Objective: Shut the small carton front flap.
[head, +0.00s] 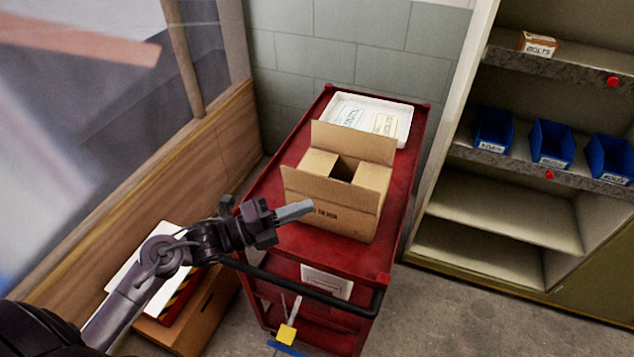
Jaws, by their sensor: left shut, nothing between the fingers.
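The small brown carton (345,222) sits on the red cart's top. Its back flap (352,141) stands up. The side flaps, left (318,162) and right (372,175), look folded inward, with a dark gap between them. The front flap (330,191) appears to stand upright along the near edge, above the printed front face. My left gripper (306,208) is shut and empty. Its tips overlap the left part of the carton's front in the picture; I cannot tell whether they touch it. My right gripper is out of view.
A white tray (399,137) with labelled packs lies behind the carton on the red cart (405,200). The cart's dark handle (300,283) runs along its near side. Shelves with blue bins (551,144) stand right. A wooden-framed window wall is left, with a box (195,318) below.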

